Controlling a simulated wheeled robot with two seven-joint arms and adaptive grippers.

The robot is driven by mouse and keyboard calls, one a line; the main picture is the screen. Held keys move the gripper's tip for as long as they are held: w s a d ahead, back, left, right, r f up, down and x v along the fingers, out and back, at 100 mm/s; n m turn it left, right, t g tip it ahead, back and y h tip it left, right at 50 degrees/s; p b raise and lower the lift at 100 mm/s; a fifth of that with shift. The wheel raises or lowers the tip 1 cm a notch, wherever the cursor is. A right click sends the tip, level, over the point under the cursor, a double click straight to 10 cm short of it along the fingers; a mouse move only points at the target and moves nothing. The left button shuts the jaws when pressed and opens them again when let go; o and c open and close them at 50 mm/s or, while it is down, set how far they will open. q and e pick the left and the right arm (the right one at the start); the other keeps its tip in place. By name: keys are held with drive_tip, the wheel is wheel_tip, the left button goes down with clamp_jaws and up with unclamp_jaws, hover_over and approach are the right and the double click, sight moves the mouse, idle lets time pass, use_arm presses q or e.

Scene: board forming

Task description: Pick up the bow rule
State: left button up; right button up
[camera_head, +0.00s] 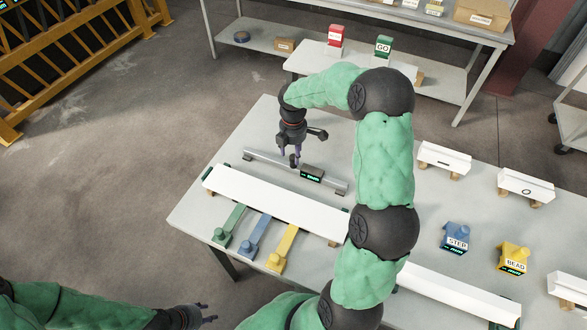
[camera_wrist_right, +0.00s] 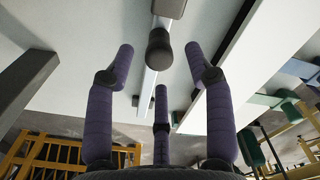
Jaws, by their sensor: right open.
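The bow rule looks to be the long thin grey bar (camera_head: 270,162) lying on the light table. A dark block with a small green display (camera_head: 312,174) sits along it. My right gripper (camera_head: 294,160) hangs over the bar, left of that block, fingers pointing down. The right gripper is open and empty. My left gripper (camera_head: 206,312) is at the bottom left, off the table, its fingers apart and empty.
A long white board (camera_head: 270,200) lies just in front of the bar. Green (camera_head: 230,224), blue (camera_head: 255,234) and yellow (camera_head: 283,245) clamp-like pieces stand at its front. STEP (camera_head: 456,238) and BEAD (camera_head: 514,258) blocks are at right. A shelf table (camera_head: 380,30) stands behind.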

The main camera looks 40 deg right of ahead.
sight(293, 156)
wheel_tip(293, 156, down, 3)
drive_tip(key=shift+d+f, duration=0.1)
drive_tip(key=shift+f, duration=0.1)
clamp_jaws()
drive_tip(key=shift+r, duration=0.1)
drive_tip(key=shift+r, duration=0.2)
drive_tip(key=r, duration=0.3)
drive_tip(key=shift+s+r, duration=0.25)
drive_tip(key=shift+r, duration=0.1)
drive_tip(key=s+a+r+p, duration=0.2)
drive_tip(key=s+a+r, duration=0.2)
drive_tip(key=s+r, duration=0.5)
drive_tip(key=s, duration=0.3)
drive_tip(key=shift+s, duration=0.4)
drive_tip(key=shift+a, duration=0.1)
